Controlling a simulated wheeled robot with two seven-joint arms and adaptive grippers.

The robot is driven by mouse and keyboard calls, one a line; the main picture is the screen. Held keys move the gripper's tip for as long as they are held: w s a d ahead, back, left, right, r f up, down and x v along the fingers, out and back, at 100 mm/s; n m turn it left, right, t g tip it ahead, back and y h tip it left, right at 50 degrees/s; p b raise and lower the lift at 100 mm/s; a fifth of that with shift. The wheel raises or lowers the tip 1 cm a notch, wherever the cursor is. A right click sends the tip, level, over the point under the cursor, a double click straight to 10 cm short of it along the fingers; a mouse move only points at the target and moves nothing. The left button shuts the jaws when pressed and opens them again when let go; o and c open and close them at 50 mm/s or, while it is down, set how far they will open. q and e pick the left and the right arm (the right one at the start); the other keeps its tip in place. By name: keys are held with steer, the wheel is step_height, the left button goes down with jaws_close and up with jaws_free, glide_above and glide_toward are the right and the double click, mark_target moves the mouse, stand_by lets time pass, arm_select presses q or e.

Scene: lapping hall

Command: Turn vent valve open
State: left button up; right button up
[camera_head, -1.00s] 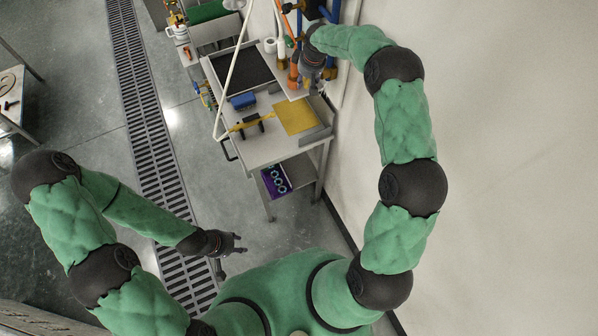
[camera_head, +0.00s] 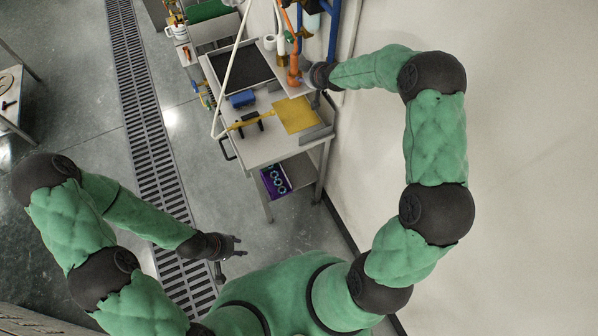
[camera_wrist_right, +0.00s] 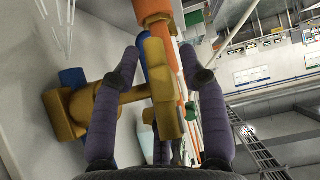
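A brass-coloured valve (camera_wrist_right: 157,78) with an upright flat part on a horizontal stem shows in the right wrist view, beside an orange pipe (camera_wrist_right: 168,42). My right gripper (camera_wrist_right: 170,60) is open, with the valve's flat part in the gap between its dark fingers; I cannot tell whether they touch it. My left gripper (camera_head: 238,246) is open and empty, low above the floor near my body.
A steel cart (camera_head: 262,148) below the pipes carries a yellow sheet (camera_head: 296,115), a blue item (camera_head: 243,100) and a dark mat (camera_head: 240,66). Blue pipes (camera_head: 333,35) run close by along the wall. A floor grate (camera_head: 150,140) lies left; open floor surrounds it.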

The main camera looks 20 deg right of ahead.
steer(key=shift+a+f+t+b, duration=0.15)
steer(key=shift+t+b, duration=0.1)
steer(key=shift+t, duration=0.6)
steer(key=shift+d+f+t+b, duration=0.1)
steer(key=shift+t+b, duration=0.15)
steer(key=shift+t, duration=0.6)
steer(key=t+b, duration=0.2)
steer(key=t, duration=0.2)
steer(key=shift+a+y, duration=0.1)
steer(key=shift+y, duration=0.3)
steer(key=shift+s+r, duration=0.2)
steer(key=shift+s, duration=0.1)
steer(key=s+d+b, duration=0.1)
steer(key=s, duration=0.9)
steer(key=s+a+f+m+g+b, duration=0.1)
steer(key=s+a+f+g+b, duration=0.1)
steer(key=f, duration=0.8)
steer(key=s+a+f+m+g+b, duration=0.1)
steer(key=s+a+f+g+b, duration=0.2)
steer(key=f, duration=0.7)
steer(key=s+a+f+m+g+y+b, duration=0.1)
steer(key=s+a+f+g+b, duration=0.2)
steer(key=f, duration=0.7)
steer(key=shift+a+f+b, duration=0.15)
steer(key=shift+a+b, duration=1.15)
steer(key=shift+b, duration=0.6)
